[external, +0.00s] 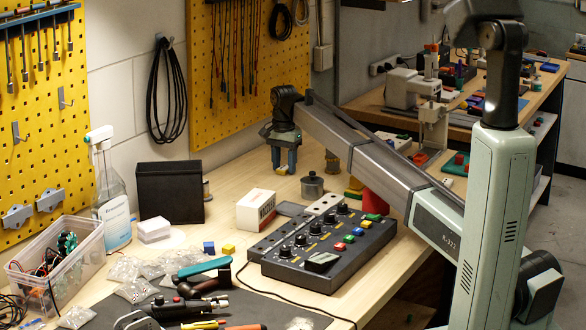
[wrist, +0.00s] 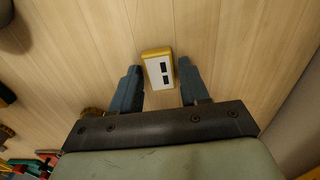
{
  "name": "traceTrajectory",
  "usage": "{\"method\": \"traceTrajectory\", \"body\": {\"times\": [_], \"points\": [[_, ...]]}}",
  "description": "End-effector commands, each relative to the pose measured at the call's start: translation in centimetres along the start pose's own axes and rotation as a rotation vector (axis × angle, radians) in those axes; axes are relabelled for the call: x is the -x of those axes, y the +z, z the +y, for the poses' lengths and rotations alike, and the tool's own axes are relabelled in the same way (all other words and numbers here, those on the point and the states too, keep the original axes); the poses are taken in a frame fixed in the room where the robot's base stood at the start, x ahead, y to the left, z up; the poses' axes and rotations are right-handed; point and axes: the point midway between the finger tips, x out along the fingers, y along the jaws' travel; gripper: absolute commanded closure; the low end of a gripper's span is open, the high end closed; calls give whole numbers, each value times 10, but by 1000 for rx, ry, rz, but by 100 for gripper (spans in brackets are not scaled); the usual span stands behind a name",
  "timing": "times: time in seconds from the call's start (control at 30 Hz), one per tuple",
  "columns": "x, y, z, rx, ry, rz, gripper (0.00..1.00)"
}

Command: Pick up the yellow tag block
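The yellow tag block (wrist: 158,70) shows in the wrist view as a yellow block with a white label bearing two black marks. It is at the wooden bench top, slightly tilted in the picture. My gripper (wrist: 160,77) is open, with one blue-grey finger on each side of the block. A narrow gap shows at the right finger; contact at the left finger is hard to judge. In the external view my gripper (external: 283,168) points down at the back of the bench, and a little yellow shows between its fingers.
A black control box (external: 322,245) with knobs and coloured buttons stands in front. Small blue (external: 208,247) and yellow (external: 228,250) cubes lie further forward. A yellow pegboard wall (external: 262,75) is behind.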

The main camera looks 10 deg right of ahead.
Motion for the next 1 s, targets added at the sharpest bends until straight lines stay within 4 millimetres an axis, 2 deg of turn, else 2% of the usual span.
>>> {"method": "traceTrajectory", "body": {"times": [0.07,0.4,0.77,1.0], "points": [[0,0,0,0,0,0,63],[0,0,0,0,0,0,96],[5,0,0,0,0,0,96],[32,0,-1,0,-1,1,96]]}}
